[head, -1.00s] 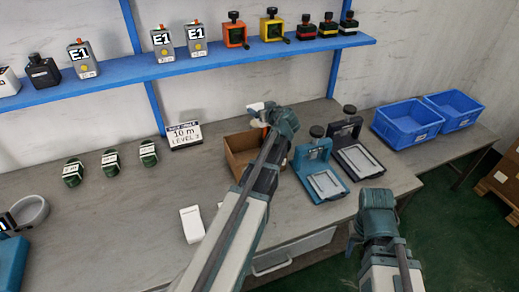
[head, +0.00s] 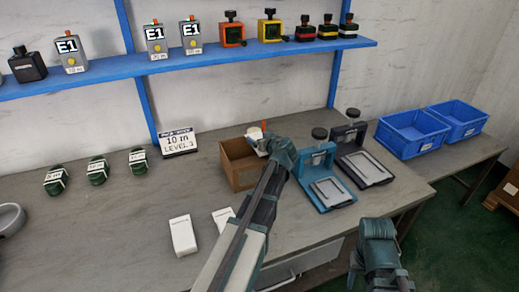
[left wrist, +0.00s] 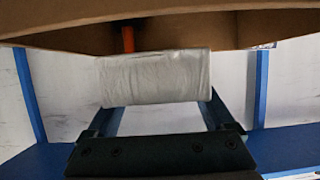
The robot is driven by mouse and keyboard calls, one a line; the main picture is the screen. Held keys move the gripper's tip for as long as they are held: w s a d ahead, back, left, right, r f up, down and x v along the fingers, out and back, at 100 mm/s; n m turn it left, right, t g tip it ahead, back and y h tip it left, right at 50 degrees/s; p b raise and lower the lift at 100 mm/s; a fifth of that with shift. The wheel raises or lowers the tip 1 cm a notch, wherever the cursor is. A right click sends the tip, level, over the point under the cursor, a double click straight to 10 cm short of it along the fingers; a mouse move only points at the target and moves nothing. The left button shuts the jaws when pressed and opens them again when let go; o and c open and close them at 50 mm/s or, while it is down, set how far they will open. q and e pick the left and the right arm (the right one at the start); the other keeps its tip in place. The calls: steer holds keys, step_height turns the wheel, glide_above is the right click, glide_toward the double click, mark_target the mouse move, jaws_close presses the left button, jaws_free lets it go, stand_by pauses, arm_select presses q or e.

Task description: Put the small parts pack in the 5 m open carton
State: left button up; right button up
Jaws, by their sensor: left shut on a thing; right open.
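My left gripper (head: 277,149) is shut on the small parts pack, a whitish, wrinkled packet (head: 254,133). It holds the pack at the mouth of a brown open carton (head: 238,173), by its right rear side. In the left wrist view the pack (left wrist: 155,78) lies across the fingers, and the carton (left wrist: 200,30) fills the top, close to the pack. My arm and gripper hide part of the carton's right side, and its inside is mostly hidden. I cannot read a length on the carton. My right gripper (head: 376,228) is open and empty, beyond the table's front edge.
A sign reading 10 m (head: 179,142) stands left of the carton. A teal clamp fixture (head: 325,190) and a dark one (head: 362,168) stand to its right. White boxes (head: 182,235) lie in front. Blue bins (head: 412,140) are at far right. An orange stick (head: 264,125) shows behind the pack.

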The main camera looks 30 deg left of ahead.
arm_select(q)
steer(key=shift+f+b, duration=1.5)
steer(key=shift+f, duration=0.3)
steer(key=shift+f, duration=0.1)
steer(key=shift+f+b, duration=0.55)
steer(key=shift+b, duration=0.1)
steer(key=o, duration=1.3)
steer(key=shift+c, duration=0.2)
steer(key=shift+r+p, duration=0.55)
steer(key=shift+r, duration=0.05)
steer(key=p+v, duration=0.4)
steer(key=v, duration=0.8)
steer(key=shift+r+p, duration=0.2)
steer(key=shift+p, duration=0.2)
